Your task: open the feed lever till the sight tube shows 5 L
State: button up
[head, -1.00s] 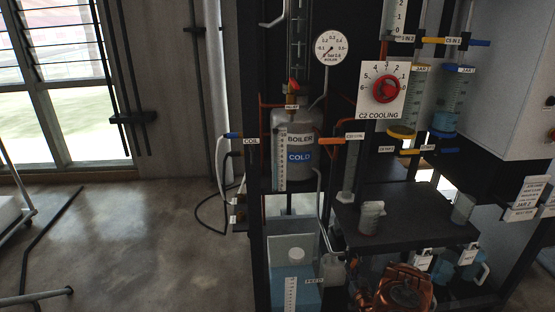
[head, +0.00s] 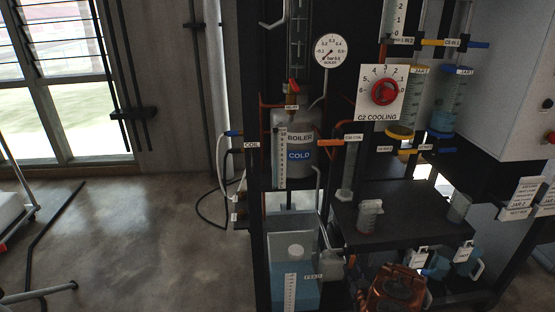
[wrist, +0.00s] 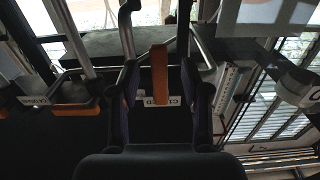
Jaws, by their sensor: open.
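In the wrist view, my gripper (wrist: 159,66) is open, with one dark finger on each side of an upright orange lever (wrist: 159,80). A white label (wrist: 160,100) at its base appears upside down and is only partly readable. My gripper is not seen in the head view. There, a white scaled sight tube (head: 281,160) stands in front of the grey boiler (head: 300,137), marked COLD; its level is too small to read. A small label reading FEED (head: 312,276) is beside the pale blue tank (head: 307,296). No feed lever is clearly identifiable.
A dial gauge (head: 330,51) and a red C2 COOLING knob (head: 384,92) are above a dark shelf (head: 400,222) with a small beaker (head: 369,215). Another orange lever (wrist: 75,109) is at left in the wrist view. Open floor (head: 150,240) lies left of the rack.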

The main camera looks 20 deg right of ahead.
jog(key=p+v, duration=0.2)
jog(key=shift+s+a+r, duration=0.1)
jog(key=shift+s+r, duration=0.1)
jog(key=shift+s, duration=0.1)
jog(key=shift+f+p+v, duration=0.2)
jog(key=shift+p+v, duration=0.15)
jog(key=shift+v, duration=0.7)
jog(key=shift+s, duration=0.1)
jog(key=v, duration=0.7)
jog(key=shift+s+a, duration=0.1)
jog(key=shift+s, duration=0.05)
